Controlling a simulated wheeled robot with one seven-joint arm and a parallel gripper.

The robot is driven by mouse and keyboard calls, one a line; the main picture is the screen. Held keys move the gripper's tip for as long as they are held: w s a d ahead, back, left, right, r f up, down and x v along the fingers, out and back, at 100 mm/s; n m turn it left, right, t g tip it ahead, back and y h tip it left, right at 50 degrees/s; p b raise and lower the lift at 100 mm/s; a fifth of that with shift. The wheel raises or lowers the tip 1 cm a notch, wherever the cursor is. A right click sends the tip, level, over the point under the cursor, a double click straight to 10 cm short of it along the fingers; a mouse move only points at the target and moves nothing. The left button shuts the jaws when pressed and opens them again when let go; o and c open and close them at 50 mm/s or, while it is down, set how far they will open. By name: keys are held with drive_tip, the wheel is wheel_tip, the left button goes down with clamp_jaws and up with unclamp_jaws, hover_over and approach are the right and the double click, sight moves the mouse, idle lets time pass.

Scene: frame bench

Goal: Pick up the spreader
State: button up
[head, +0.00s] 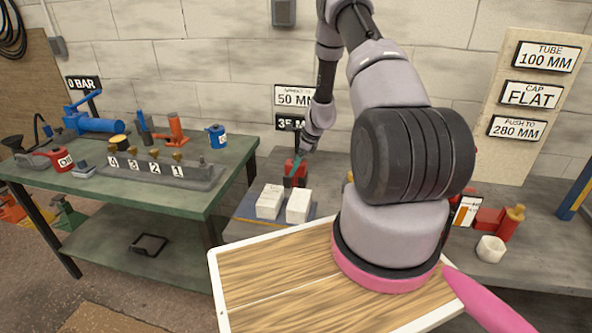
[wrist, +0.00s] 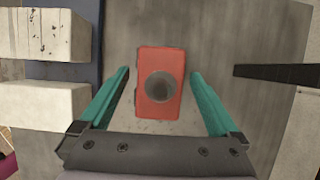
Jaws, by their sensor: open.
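The spreader, which I take to be the red block with a round grey top (wrist: 160,85), stands on the grey bench. It also shows as a small red shape in the head view (head: 294,181), partly hidden by my gripper (head: 298,163). In the wrist view my gripper (wrist: 160,74) is open, with one teal finger to the left of the red block and one to the right. Gaps show between each finger and the block. I cannot tell how far the fingertips are above the bench.
Two pale blocks (head: 269,201) (head: 299,205) stand on a blue mat (head: 242,206) close to the left of the red block. A dark bar (wrist: 275,72) lies to its right. A green table (head: 190,203) with a pump (head: 95,124) and a numbered valve block (head: 160,172) stands left.

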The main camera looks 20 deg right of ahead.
drive_tip(key=shift+c, duration=0.3)
clamp_jaws()
drive_tip(key=shift+r, duration=0.1)
